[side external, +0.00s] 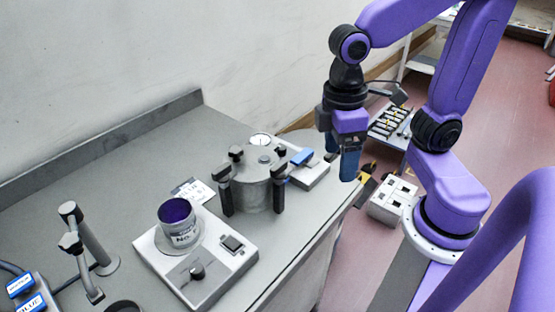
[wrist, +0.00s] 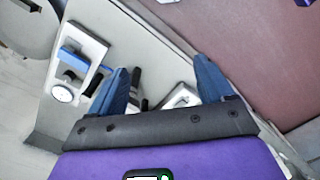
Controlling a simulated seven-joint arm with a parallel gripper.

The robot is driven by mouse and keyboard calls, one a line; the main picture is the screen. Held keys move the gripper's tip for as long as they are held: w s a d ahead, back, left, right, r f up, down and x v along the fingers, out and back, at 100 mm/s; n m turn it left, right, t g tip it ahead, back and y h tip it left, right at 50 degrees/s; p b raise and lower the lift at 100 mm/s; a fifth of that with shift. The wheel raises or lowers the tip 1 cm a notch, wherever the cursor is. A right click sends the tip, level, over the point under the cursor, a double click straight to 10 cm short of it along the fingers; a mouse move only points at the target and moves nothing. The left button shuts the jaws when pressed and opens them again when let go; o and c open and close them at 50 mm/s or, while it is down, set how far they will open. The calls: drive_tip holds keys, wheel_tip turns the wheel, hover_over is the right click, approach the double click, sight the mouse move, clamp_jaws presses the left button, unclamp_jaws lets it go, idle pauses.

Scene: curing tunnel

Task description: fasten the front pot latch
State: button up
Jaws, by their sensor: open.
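The pot (side external: 256,188) is a grey metal cylinder standing on the bench in the side view. Several black-handled latches stand around its rim. One black latch handle (side external: 279,196) hangs down its right front side and another (side external: 225,193) down its left side. I cannot tell for sure which is the front latch, or whether either is fastened. My gripper (side external: 346,178) has blue fingers pointing down, apart from the pot, to its right near the bench edge. In the wrist view my gripper (wrist: 162,72) is open, with no held object visible between the fingers.
A white device with a blue handle (side external: 302,157) stands behind the pot; it also shows in the wrist view (wrist: 76,62). A white scale (side external: 215,267) carries a purple-filled can (side external: 180,226). Metal posts (side external: 90,240) stand at left. Bare bench (side external: 120,185) lies behind the scale.

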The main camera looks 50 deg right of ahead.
drive_tip(key=w+a+r+m+g, duration=0.25)
drive_tip(key=w+r+m, duration=0.3)
drive_tip(key=w, duration=0.65)
drive_tip(key=m+g, duration=0.1)
drive_tip(key=m, duration=0.3)
approach(279, 164)
drive_tip(key=shift+g, duration=0.25)
drive_tip(key=x, duration=0.8)
drive_tip(key=shift+f, duration=0.35)
drive_tip(key=c, duration=1)
drive_tip(key=shift+c, duration=0.2)
